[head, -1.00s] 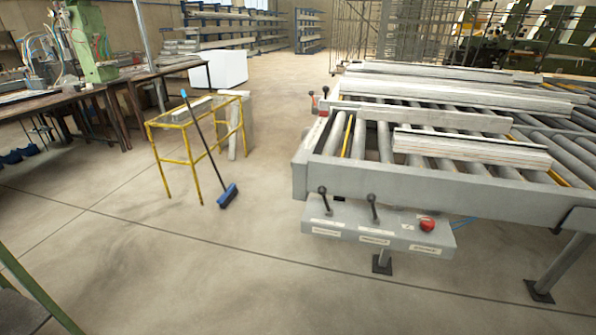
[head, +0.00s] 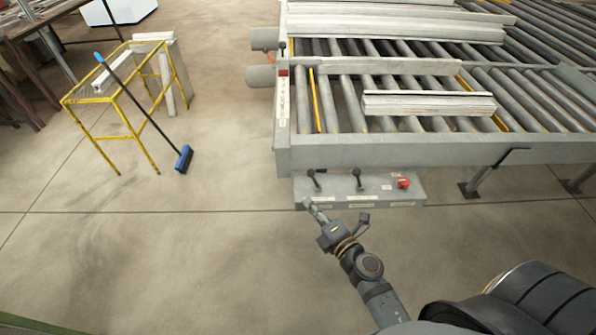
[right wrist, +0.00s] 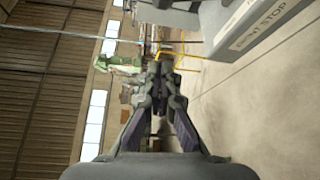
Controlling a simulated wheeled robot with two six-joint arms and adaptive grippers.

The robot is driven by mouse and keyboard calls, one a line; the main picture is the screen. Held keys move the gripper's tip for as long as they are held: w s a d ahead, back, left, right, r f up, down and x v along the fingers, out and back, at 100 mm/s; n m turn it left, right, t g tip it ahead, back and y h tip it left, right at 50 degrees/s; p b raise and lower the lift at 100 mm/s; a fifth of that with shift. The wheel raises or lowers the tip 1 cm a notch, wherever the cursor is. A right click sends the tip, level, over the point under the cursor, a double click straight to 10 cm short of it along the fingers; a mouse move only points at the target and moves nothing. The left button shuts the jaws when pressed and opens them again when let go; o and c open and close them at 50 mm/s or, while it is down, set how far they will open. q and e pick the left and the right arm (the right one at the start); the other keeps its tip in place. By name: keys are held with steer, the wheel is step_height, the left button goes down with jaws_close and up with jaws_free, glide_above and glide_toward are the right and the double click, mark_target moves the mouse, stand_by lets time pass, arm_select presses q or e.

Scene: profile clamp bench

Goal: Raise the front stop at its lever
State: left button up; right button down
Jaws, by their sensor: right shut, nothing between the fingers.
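A grey control box (head: 340,197) is fixed below the near edge of the roller bench. It carries a left black lever (head: 314,179), a second lever (head: 358,179) and a red button (head: 403,183). In the right wrist view a label (right wrist: 262,25) on the box reads "FRONT STOP", turned sideways and partly cut off. My right gripper (head: 314,210) is shut and empty at the box's near left corner, just below the left lever and apart from it. Its shut fingers also show in the right wrist view (right wrist: 160,72). I cannot pick out the front stop itself. My left gripper is out of view.
The roller bench (head: 440,150) spreads behind the box, with pale profiles (head: 430,104) lying on it. A yellow frame stand (head: 130,127) and a blue broom (head: 184,158) are at the left. The floor left of the box is clear.

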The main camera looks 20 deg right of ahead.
mark_target(314, 181)
steer(key=w, duration=0.3)
steer(key=w+d+p, duration=0.1)
steer(key=w, duration=0.2)
steer(key=w+p, duration=0.1)
steer(key=w, duration=0.2)
steer(key=shift+w+d+f, duration=0.15)
steer(key=shift+d+f, duration=0.05)
steer(key=shift+d, duration=0.25)
steer(key=shift+a, duration=0.1)
